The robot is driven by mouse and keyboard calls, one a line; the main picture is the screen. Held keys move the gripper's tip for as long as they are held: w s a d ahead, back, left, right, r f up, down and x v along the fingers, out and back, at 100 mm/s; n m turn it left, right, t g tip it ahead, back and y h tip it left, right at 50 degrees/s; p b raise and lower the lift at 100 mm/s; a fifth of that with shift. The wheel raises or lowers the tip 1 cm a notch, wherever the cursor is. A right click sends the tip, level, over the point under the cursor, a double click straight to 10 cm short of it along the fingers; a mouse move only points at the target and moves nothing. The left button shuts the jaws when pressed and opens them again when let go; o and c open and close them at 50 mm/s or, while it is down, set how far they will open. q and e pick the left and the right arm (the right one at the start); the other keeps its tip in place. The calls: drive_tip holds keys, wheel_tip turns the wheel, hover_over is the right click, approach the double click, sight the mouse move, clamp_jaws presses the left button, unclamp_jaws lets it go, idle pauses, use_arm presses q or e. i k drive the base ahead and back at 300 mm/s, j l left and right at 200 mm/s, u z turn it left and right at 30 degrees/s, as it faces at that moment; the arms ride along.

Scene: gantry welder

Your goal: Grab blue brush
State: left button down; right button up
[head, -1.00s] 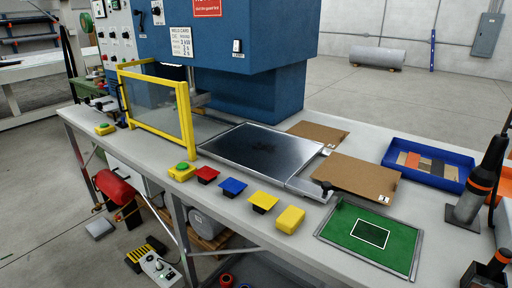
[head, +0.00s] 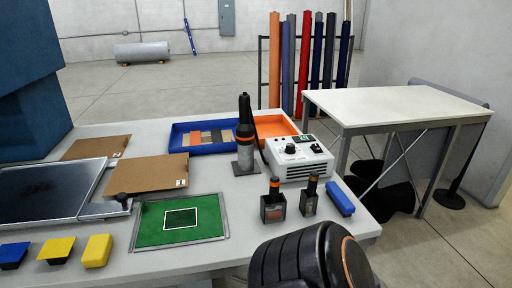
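The blue brush (head: 340,198) lies near the right edge of the workbench (head: 240,258), to the right of two small dark holders. It is a small, elongated blue block shape, and its bristles cannot be made out. It is free of any gripper. A rounded black part of my own arm shows at the bottom, in front of the bench edge. Neither of my grippers shows in the head view.
Two dark holders (head: 273,208) (head: 308,199) stand left of the brush. Behind are a white control box (head: 300,160), a dark upright tool (head: 245,135) and a blue tray (head: 178,139). A green mat (head: 160,229) lies left. A white table (head: 400,103) stands beyond, right.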

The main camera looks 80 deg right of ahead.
sight(342, 203)
drive_tip(key=z, duration=3.1)
drive_tip(key=i+l+u, duration=0.1)
drive_tip(key=l, duration=0.4)
drive_tip(key=i+l+u, duration=0.15)
drive_tip(key=l, duration=0.4)
drive_tip(key=i+l+u, duration=0.1)
drive_tip(key=l, duration=0.4)
drive_tip(key=i+l+u, duration=0.1)
drive_tip(key=l, duration=0.45)
